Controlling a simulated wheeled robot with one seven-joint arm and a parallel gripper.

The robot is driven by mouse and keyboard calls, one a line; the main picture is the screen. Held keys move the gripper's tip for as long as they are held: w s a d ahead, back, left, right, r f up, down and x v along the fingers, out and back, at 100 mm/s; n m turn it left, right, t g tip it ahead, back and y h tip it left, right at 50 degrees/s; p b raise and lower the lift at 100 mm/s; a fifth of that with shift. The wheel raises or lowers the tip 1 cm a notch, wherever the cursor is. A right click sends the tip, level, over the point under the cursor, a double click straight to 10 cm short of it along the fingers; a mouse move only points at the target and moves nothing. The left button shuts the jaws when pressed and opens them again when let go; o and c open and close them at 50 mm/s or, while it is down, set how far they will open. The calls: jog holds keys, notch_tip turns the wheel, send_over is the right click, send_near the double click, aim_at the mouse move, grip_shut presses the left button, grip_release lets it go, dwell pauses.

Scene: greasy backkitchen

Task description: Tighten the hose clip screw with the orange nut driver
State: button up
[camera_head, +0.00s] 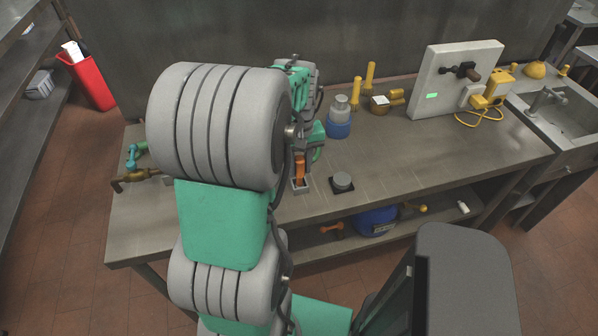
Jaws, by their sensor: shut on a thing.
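The orange nut driver (300,167) stands upright at a small grey holder (300,187) near the table's front edge, left of centre. My gripper (301,153) is at the upper end of the driver and shut on it; my arm hides most of the fingers. I cannot tell whether the driver's lower end is still inside the holder. A pale upright panel (432,68) at the back right carries a dark pipe fitting with a brown end (471,74). The hose clip and its screw are too small to make out.
On the table (400,160) are a blue-and-grey container (339,122), a dark block with a round grey top (342,182), yellow upright items (369,76), and brass and teal valves (137,155) at left. A sink (565,115) lies right. The front right tabletop is clear.

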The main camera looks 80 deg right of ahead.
aim_at(300, 158)
grip_shut()
notch_tip(300, 158, up, 5)
jog(key=p, duration=0.3)
jog(key=shift+p, duration=0.4)
jog(key=shift+f, duration=0.15)
